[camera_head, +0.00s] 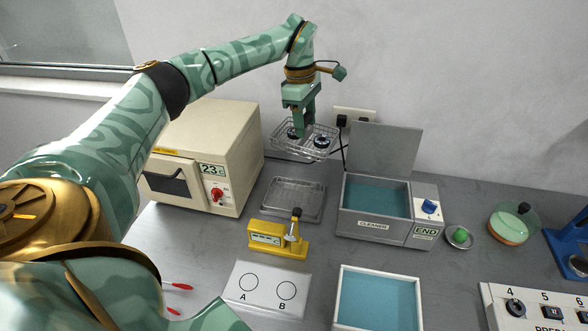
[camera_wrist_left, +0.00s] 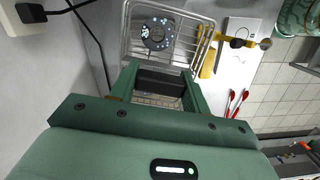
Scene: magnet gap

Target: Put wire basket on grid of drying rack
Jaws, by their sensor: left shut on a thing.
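My left gripper (camera_head: 304,122) is shut on the wire basket (camera_head: 300,151) and holds it in the air at the back of the bench. The basket also shows in the left wrist view (camera_wrist_left: 184,60), between and beyond the gripper fingers (camera_wrist_left: 160,82). Dark round parts (camera_head: 321,141) lie in the basket. The drying rack (camera_head: 293,199), a low grey tray with a grid, stands on the bench, lower in the picture and slightly left of the basket. The basket is apart from the rack. My right gripper is out of view.
A cream oven (camera_head: 232,152) stands left of the rack, and a grey cleaner tank (camera_head: 372,228) with a raised lid (camera_head: 385,150) stands right. A yellow gauge (camera_head: 277,238) sits in front of the rack. A wall socket (camera_head: 354,118) with plug and cable is behind the basket.

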